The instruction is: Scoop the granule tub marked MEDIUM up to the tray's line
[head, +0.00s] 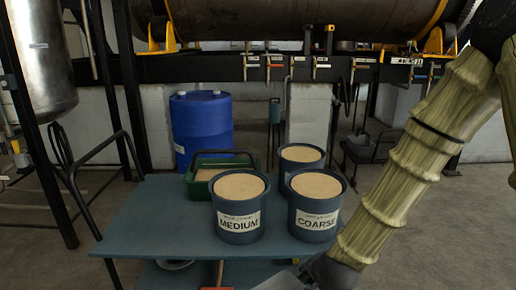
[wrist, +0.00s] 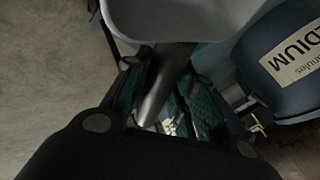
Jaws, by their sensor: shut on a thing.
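The tub marked MEDIUM (head: 239,222) stands at the front of the blue table, filled with tan granules nearly to its rim. Part of it, with its label, shows at the right of the wrist view (wrist: 285,85). My gripper (wrist: 163,85) is shut on the metal handle of a grey scoop (wrist: 180,18), whose head reaches the top edge of the wrist view. The scoop appears beside the tub, not in it; its contents cannot be seen. In the head view my gripper is mostly cut off at the bottom edge. A green tray-like container (head: 196,188) with a dark handle stands behind MEDIUM, holding something tan; no line shows on it.
A COARSE tub (head: 316,222) stands right of MEDIUM, with a third granule tub (head: 301,152) behind. A blue drum (head: 202,125) stands behind the table (head: 150,225). The table's left part is bare. A pipe rail (head: 98,150) lies left; a labelled beam (head: 290,68) crosses behind.

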